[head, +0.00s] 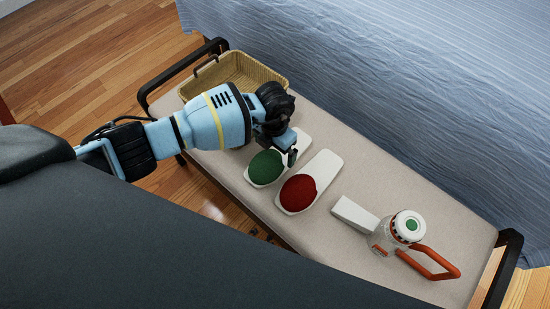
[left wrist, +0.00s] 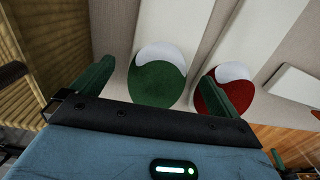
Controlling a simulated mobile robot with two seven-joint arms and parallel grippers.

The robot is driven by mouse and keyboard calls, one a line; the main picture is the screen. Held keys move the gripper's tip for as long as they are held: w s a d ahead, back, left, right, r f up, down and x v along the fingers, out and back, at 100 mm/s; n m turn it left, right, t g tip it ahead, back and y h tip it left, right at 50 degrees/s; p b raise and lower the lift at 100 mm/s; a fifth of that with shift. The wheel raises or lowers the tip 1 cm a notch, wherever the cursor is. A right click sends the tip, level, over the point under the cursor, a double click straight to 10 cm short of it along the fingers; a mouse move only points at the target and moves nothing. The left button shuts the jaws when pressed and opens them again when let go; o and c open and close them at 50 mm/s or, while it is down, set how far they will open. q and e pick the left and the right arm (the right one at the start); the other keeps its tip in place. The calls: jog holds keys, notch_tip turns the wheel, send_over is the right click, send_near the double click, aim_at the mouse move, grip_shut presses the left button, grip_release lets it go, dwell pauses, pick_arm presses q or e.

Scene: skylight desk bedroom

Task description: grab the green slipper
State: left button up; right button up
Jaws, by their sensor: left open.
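The green slipper (head: 265,167) lies on the bench beside a red slipper (head: 297,192); both have white soles. My left gripper (head: 292,157) is above the green slipper's sole and hides part of it in the head view. In the left wrist view the green slipper (left wrist: 157,80) shows between the two spread fingers of my left gripper (left wrist: 160,88), and the red slipper (left wrist: 224,90) is by the right finger. The left gripper is open and empty. My right gripper is not in view.
The padded bench (head: 345,185) has metal end rails. A wicker basket (head: 262,72) stands at its far left end. A white and orange handheld device (head: 403,232) lies on its right part. A bed with a blue cover (head: 400,90) runs along the back.

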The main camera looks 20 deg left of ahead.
aim_at(275, 152)
pick_arm(q)
notch_tip(275, 152, down, 5)
jog(key=shift+s+d+r+b, duration=0.15)
jog(key=shift+r+b, duration=0.05)
jog(key=shift+b, duration=0.45)
jog(key=shift+f, duration=0.3)
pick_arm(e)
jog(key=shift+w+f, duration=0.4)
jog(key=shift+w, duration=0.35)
pick_arm(q)
jog(key=c, duration=0.8)
jog(key=shift+c, duration=0.2)
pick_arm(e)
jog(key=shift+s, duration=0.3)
pick_arm(q)
jog(key=shift+r, duration=0.15)
